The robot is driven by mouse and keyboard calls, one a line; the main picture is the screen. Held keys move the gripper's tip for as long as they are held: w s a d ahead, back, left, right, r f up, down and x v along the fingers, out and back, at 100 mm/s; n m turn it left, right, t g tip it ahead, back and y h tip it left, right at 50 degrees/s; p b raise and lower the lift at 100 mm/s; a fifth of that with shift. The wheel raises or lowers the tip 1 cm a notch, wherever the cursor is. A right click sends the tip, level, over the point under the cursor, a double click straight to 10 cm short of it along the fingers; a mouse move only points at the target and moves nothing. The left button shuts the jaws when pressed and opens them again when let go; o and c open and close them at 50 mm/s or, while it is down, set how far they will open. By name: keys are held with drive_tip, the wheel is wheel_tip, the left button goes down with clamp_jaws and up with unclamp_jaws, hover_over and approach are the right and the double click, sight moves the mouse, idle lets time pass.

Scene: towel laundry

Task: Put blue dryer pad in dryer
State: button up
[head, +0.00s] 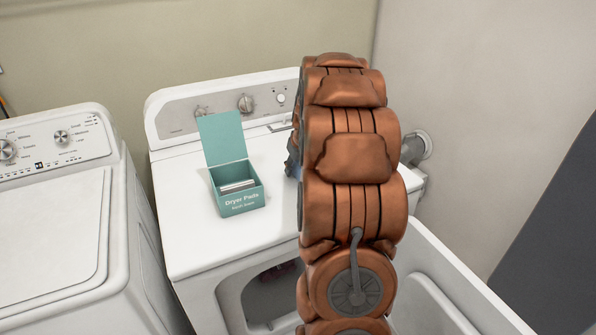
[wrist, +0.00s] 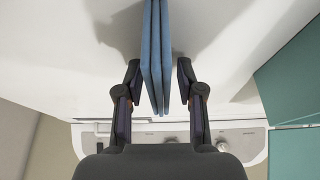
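The white dryer (head: 190,240) stands in the middle of the head view. Its round front opening (head: 262,302) is uncovered and partly hidden by my arm. In the head view, only a dark bit of my gripper (head: 292,160) shows beside my arm, above the dryer top; the blue pad is mostly hidden there.
A teal dryer pads box (head: 240,203) with its lid up and pale sheets inside sits on the dryer top. A white washer (head: 50,230) stands at left. A white panel, seemingly the open dryer door (head: 450,275), is at lower right. A vent pipe (head: 417,147) is behind.

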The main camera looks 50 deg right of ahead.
drive_tip(key=c, duration=0.5)
drive_tip(key=shift+c, duration=0.5)
